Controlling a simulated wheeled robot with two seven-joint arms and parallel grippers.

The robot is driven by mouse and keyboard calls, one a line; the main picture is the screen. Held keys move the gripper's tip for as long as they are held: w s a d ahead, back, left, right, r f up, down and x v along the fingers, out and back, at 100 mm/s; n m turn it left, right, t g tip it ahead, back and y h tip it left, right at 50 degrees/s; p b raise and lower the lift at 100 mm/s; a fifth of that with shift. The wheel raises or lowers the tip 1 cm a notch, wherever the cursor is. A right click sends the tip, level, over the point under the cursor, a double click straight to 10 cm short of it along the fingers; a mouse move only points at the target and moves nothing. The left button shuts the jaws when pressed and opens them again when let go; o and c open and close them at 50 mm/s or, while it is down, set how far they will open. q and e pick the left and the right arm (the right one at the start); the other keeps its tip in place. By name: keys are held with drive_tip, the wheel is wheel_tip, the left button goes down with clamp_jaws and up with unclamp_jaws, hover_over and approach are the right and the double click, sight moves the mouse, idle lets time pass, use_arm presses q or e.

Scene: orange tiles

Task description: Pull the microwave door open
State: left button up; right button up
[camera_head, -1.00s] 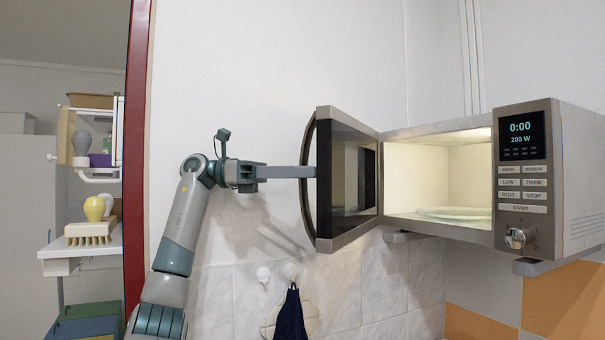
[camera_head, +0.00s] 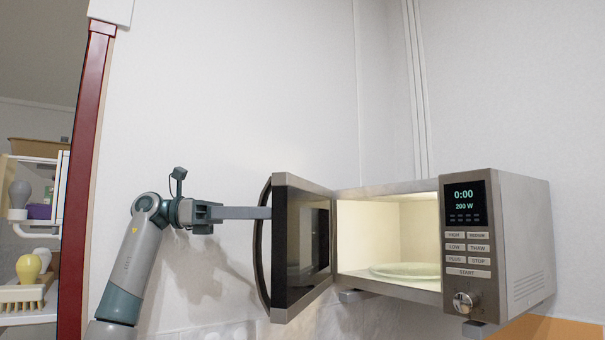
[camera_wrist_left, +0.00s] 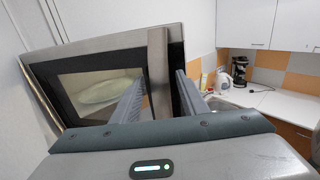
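The microwave (camera_head: 505,245) is at the right in the head view, its door (camera_head: 306,245) swung wide open to the left and its lit inside showing. The curved door handle (camera_head: 262,245) is on the door's outer left edge; it also shows in the left wrist view (camera_wrist_left: 158,75). My left gripper (camera_head: 262,212) reaches in from the left at the handle's upper part. In the left wrist view its two fingers (camera_wrist_left: 160,85) stand apart on either side of the handle, with small gaps visible. My right gripper is not in view.
A glass plate (camera_head: 405,270) lies inside the microwave. A red post (camera_head: 85,180) and a shelf with a brush (camera_head: 22,293) are at the left. A counter (camera_wrist_left: 265,105) with a coffee maker (camera_wrist_left: 240,70) shows in the wrist view. White wall lies behind my arm.

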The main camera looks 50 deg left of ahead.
sight(290, 182)
use_arm(q)
drive_tip(key=w+d+r, duration=0.1)
drive_tip(key=d+r, duration=0.1)
drive_tip(key=d, duration=0.1)
drive_tip(key=w+d+r, duration=0.2)
drive_tip(key=d, duration=0.1)
drive_tip(key=w+d+r+p, duration=0.1)
drive_tip(key=d+r, duration=0.1)
drive_tip(key=d, duration=0.1)
drive_tip(key=shift+w+d, duration=0.2)
drive_tip(key=shift+d, duration=0.05)
drive_tip(key=shift+c, duration=0.6)
